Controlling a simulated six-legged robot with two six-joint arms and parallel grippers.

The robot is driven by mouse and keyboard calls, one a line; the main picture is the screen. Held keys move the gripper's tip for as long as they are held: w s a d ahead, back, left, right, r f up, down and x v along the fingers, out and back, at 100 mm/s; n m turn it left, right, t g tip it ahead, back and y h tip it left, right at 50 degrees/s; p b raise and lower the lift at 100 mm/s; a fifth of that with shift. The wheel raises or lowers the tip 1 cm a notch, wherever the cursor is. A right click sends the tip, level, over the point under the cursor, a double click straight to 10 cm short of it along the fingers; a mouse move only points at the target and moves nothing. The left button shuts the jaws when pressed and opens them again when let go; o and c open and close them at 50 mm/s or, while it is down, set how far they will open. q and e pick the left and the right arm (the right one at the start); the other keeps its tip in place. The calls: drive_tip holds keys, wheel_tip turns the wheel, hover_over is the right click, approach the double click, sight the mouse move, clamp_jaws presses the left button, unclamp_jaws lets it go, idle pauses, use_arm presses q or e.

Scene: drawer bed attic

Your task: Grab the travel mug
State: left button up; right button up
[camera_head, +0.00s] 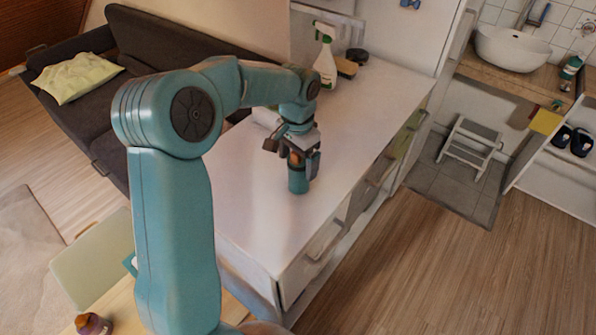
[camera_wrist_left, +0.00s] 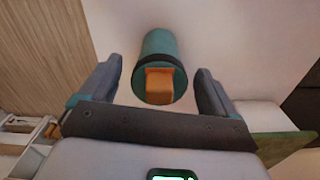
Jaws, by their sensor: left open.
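The travel mug (camera_head: 298,181) is a teal cylinder with an orange part on its dark lid. It stands upright on the white counter (camera_head: 250,195). My left gripper (camera_head: 292,160) is above the mug, pointing down, with its fingers open. In the left wrist view the mug (camera_wrist_left: 160,68) shows between the two fingers of the left gripper (camera_wrist_left: 155,88), with a gap on each side. Its orange part (camera_wrist_left: 159,85) faces the camera. In the head view the gripper partly hides the mug's upper part. My right gripper is not in view.
A spray bottle (camera_head: 325,62), a sponge (camera_head: 347,68) and a dark round item (camera_head: 357,55) stand at the counter's far end. Drawers with handles (camera_head: 325,243) line its right side. A dark sofa (camera_head: 150,50) is behind. The counter's near part is clear.

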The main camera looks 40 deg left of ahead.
use_arm(q)
drive_tip(key=shift+w+d+f, duration=0.1)
drive_tip(key=shift+w+f, duration=0.1)
drive_tip(key=shift+f, duration=0.9)
drive_tip(key=shift+s, duration=0.15)
drive_tip(key=shift+c, duration=0.7)
drive_tip(key=c, duration=1)
drive_tip(key=shift+c, duration=0.5)
drive_tip(key=shift+r, duration=0.1)
